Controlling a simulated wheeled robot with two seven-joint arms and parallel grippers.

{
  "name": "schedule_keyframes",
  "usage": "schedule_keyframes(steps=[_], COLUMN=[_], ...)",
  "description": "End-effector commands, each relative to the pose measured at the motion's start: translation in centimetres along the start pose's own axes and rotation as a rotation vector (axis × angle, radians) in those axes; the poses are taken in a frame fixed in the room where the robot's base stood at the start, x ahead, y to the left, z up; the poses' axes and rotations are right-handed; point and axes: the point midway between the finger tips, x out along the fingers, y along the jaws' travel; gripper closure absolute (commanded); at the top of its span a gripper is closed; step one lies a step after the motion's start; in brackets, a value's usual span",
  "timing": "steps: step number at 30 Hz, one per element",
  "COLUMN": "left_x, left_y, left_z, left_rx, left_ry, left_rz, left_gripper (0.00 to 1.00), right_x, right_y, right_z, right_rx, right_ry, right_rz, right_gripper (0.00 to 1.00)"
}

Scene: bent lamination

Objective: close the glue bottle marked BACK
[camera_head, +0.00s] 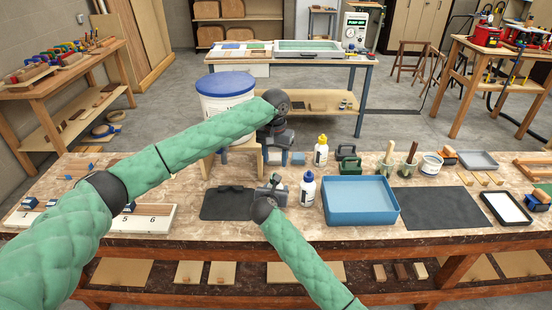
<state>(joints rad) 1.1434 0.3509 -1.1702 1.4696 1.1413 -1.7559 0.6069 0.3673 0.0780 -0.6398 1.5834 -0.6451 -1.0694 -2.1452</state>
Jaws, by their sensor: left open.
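Two white glue bottles stand upright on the workbench. The farther bottle (321,152) has a yellow top, and the nearer bottle (307,191) has a dark top. Their labels are too small to read, so I cannot tell which is marked BACK. My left gripper (277,158) is open and points down, left of the yellow-topped bottle and apart from it. My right gripper (272,184) is low over the bench, just left of the nearer bottle. Its fingers are too small and dark to tell whether they are open or shut.
A blue tray (360,218) stands right of the nearer bottle. A dark mat (445,208) lies further right, and a dark board (226,205) lies left of my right gripper. A blue-lidded bucket (225,86) stands behind my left arm. Brush pots and clamps crowd the back right.

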Motion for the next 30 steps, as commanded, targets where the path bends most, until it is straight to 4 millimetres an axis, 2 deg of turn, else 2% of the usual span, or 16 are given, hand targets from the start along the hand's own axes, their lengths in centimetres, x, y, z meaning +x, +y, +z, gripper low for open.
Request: schedule_keyframes(steps=[10,24,30], left_x=[0.8,6.8,7.9], left_y=[0.0,0.0,0.0], left_z=[0.0,0.0,0.0], left_rx=[0.002,0.003,0.002], left_ry=[-0.001,-0.001,0.000], left_rz=[0.000,0.000,0.000], left_gripper=[0.50,0.50,0.50], right_x=[0.0,0.0,0.0], right_y=[0.0,0.0,0.0], right_z=[0.0,0.0,0.0], right_rx=[0.000,0.000,0.000], right_ry=[0.000,0.000,0.000], right_rz=[0.000,0.000,0.000], right_gripper=[1.00,1.00,1.00])
